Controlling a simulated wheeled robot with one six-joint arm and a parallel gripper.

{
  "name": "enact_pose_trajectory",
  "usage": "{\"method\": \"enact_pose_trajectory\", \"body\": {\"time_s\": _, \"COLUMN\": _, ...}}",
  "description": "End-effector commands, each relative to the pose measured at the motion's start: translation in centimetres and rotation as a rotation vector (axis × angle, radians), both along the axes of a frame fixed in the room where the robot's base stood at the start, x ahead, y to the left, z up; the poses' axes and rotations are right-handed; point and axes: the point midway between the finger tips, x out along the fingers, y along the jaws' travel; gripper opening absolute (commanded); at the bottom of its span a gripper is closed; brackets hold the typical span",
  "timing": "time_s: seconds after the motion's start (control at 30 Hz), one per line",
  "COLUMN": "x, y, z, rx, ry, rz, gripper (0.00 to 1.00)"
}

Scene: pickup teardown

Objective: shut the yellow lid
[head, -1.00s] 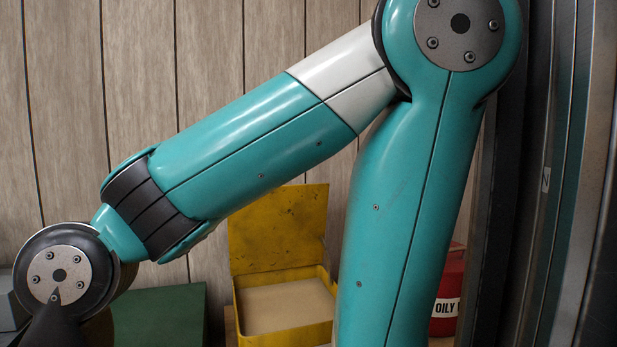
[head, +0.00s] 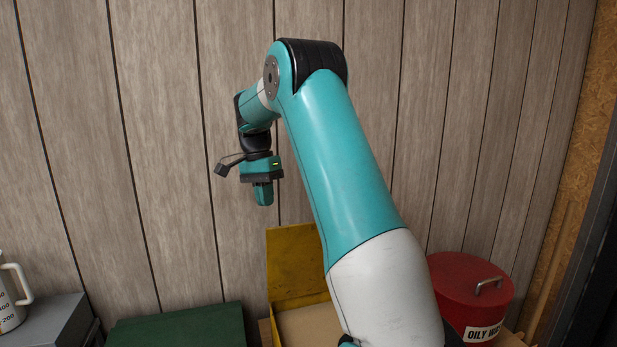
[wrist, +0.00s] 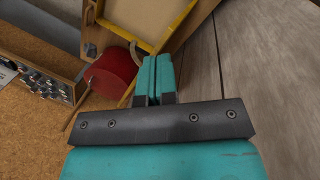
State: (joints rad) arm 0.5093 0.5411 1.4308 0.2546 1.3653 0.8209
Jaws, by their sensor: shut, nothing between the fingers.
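The yellow lid (head: 291,258) stands open and upright at the back of its yellow box, near the wood-panelled wall. My arm hides its right part in the head view. The box's pale inside (head: 308,326) is exposed, and its lower part is cut off by the frame. In the head view my gripper (head: 264,200) points down, above the lid's top edge in the picture and apart from it. The wrist view shows my gripper's fingers (wrist: 155,80) together, with nothing between them. The yellow-edged box (wrist: 177,33) shows beyond them at the top.
A red oily-waste can (head: 468,290) stands right of the box; it also shows in the wrist view (wrist: 112,72). A green case (head: 180,328) lies to the left.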

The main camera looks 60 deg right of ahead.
Motion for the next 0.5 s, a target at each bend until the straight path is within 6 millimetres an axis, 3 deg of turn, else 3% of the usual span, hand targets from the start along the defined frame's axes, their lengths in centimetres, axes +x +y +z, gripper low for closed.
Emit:
{"method": "enact_pose_trajectory", "body": {"time_s": 0.03, "x": -0.6, "y": -3.6, "z": 2.1, "rx": -0.005, "ry": 0.031, "rz": -0.17, "gripper": 0.0}}
{"method": "enact_pose_trajectory", "body": {"time_s": 0.1, "x": -1.6, "y": -6.9, "z": 2.6, "rx": -0.011, "ry": 0.064, "rz": -0.365, "gripper": 0.0}}
{"method": "enact_pose_trajectory", "body": {"time_s": 0.2, "x": -2.7, "y": -10.0, "z": 3.0, "rx": -0.014, "ry": 0.095, "rz": -0.56, "gripper": 0.0}}
{"method": "enact_pose_trajectory", "body": {"time_s": 0.33, "x": -3.5, "y": -11.7, "z": 2.7, "rx": -0.012, "ry": 0.114, "rz": -0.677, "gripper": 0.0}}
{"method": "enact_pose_trajectory", "body": {"time_s": 0.5, "x": -3.9, "y": -11.7, "z": 1.0, "rx": -0.014, "ry": 0.116, "rz": -0.693, "gripper": 0.0}}
